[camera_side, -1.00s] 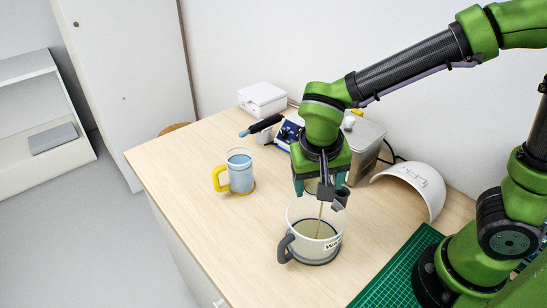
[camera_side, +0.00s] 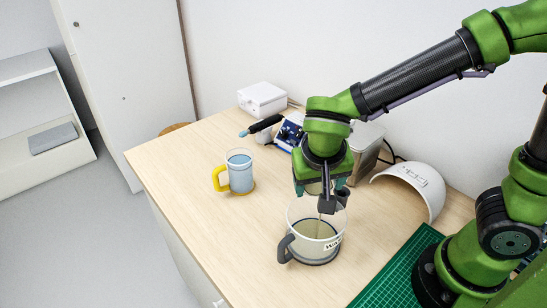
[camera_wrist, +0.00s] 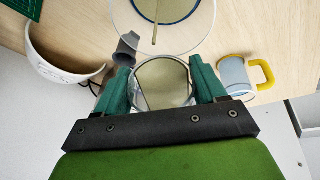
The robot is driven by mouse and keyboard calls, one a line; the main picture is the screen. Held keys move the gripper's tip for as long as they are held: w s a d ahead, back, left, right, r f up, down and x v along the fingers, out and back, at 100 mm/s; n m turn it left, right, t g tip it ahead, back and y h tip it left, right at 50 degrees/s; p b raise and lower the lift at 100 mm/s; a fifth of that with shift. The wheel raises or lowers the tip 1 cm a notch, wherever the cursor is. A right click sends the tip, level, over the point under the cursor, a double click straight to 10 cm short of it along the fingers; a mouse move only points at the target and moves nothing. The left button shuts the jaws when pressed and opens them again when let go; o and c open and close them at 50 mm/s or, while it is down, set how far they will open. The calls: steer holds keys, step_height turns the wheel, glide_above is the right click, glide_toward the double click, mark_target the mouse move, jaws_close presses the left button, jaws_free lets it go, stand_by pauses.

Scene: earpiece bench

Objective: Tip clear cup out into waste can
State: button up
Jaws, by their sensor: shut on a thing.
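My gripper (camera_side: 320,187) is shut on the clear cup (camera_wrist: 163,86), which sits between the teal fingers in the wrist view. The cup is tipped, with murky yellowish liquid in it and a grey handle (camera_wrist: 126,48) at its side. A thin stream runs from its rim. The waste can (camera_side: 334,240) stands upright on the table just below, a wide clear vessel with a dark grey handle and a partly visible label. The stream falls inside it, onto similar liquid (camera_side: 314,229). In the side view the wrist hides most of the cup.
A cup of blue liquid with a yellow handle (camera_side: 239,175) stands to the left. A white curved shell (camera_side: 412,188) and a green mat (camera_side: 395,272) lie to the right. Behind are a white box (camera_side: 262,98) and a device with a black-handled tool (camera_side: 266,123). The front-left table is clear.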

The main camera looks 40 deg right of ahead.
steer(key=shift+a, duration=0.1)
stand_by(0.3)
